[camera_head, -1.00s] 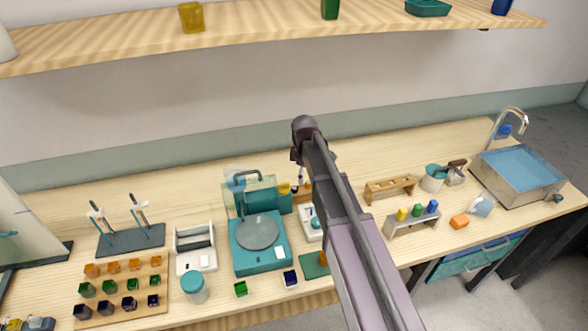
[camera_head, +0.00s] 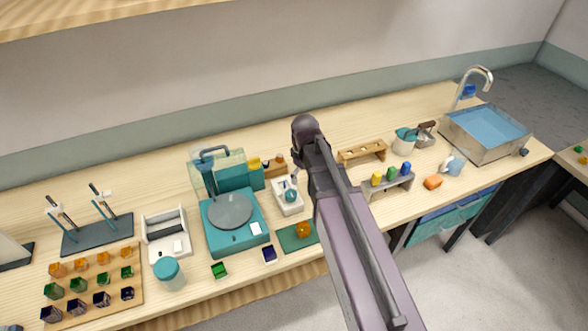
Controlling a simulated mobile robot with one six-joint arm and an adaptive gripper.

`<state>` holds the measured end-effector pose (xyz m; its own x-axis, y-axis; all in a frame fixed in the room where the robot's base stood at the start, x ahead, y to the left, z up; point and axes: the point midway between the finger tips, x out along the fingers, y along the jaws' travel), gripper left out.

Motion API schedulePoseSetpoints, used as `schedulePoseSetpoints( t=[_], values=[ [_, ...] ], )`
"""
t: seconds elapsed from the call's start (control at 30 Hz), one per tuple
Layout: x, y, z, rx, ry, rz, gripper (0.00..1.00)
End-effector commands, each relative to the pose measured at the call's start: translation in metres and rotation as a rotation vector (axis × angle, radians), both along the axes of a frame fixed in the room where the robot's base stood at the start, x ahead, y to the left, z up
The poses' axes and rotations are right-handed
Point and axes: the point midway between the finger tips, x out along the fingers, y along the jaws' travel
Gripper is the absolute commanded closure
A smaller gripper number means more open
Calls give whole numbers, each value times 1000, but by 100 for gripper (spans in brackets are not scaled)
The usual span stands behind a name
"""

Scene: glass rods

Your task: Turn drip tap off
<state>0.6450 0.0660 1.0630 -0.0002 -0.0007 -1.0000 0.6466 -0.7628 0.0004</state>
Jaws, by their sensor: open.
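A teal machine (camera_head: 235,237) with a round grey wheel stands on the bench, left of my arm. A dark bent tap (camera_head: 209,153) rises behind the wheel, in front of a clear teal-tinted guard (camera_head: 229,172). A second tap, a curved silver faucet (camera_head: 484,72) with a blue handle (camera_head: 469,91), stands at the sink on the far right. The picture does not show which one is the drip tap, nor any drops. My arm crosses the middle of the view, right of the teal machine. My gripper is hidden behind the arm, and nothing shows it touching either tap.
A grey sink (camera_head: 487,137) with a blue inside stands at the bench's right end. Left are a block of coloured cubes (camera_head: 142,285), a lidded jar (camera_head: 169,274) and a rod stand (camera_head: 97,236). A wooden rack (camera_head: 361,152) and grey rack (camera_head: 386,186) stand right of my arm.

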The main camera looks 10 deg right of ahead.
Motion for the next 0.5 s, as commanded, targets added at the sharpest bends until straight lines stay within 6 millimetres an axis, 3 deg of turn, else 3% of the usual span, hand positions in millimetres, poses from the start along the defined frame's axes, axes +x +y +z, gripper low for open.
schedulePoseSetpoints(
  t=[0.5],
  values=[
    [-57, -39, -30, 0, 0, -363, 0]
  ],
)
